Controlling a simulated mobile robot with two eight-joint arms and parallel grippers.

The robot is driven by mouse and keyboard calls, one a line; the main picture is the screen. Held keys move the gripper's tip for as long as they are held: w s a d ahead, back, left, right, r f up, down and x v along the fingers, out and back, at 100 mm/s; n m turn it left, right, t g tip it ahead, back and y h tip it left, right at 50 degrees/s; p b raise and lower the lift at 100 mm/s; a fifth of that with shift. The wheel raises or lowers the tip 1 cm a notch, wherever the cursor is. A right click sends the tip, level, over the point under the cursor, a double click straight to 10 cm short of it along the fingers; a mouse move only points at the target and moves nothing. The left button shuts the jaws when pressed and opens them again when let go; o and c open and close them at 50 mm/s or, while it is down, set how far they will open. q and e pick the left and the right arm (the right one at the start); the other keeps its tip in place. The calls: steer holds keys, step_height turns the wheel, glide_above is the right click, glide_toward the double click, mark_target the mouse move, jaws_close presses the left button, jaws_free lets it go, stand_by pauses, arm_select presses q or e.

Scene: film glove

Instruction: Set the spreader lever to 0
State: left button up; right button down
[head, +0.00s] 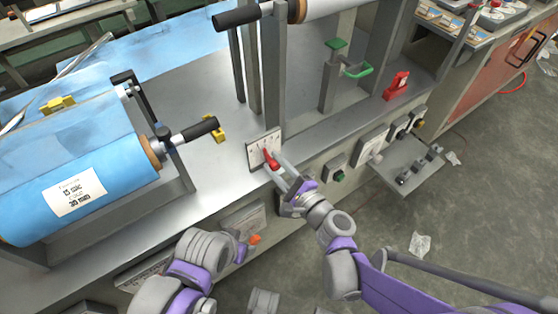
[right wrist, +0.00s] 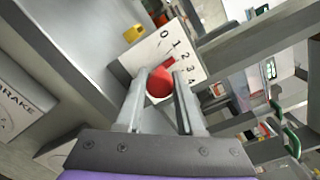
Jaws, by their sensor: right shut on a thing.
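The spreader lever has a red knob (head: 271,160) and stands in front of a white scale plate (head: 254,148) on the machine's front edge. My right gripper (head: 277,167) is at the lever. In the right wrist view, the red knob (right wrist: 160,85) sits between the two fingers of my right gripper (right wrist: 158,98). The scale plate (right wrist: 150,60) behind it shows the numbers 0, 1, 2, 3 and 4.
A blue film roll (head: 75,180) with a black-handled crank (head: 195,131) is at left. A grey post (head: 273,75) rises behind the plate. A red part (head: 397,85), a green handle (head: 358,71) and a small side shelf (head: 405,165) are at right.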

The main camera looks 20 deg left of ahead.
steer(key=shift+s+a+f+n+p, duration=0.1)
steer(key=shift+s+a+n+p, duration=0.1)
steer(key=shift+n, duration=0.55)
steer(key=shift+s+a+f+n+p, duration=0.15)
steer(key=shift+s+n, duration=0.1)
steer(key=shift+n, duration=0.45)
steer(key=shift+s+a+n+p, duration=0.1)
steer(key=shift+s+a+n, duration=0.1)
steer(key=shift+n, duration=0.55)
steer(key=c, duration=0.5)
jaws_free()
steer(key=shift+d, duration=0.1)
steer(key=v, duration=1)
steer(key=shift+s+d, duration=0.25)
steer(key=shift+s, duration=0.1)
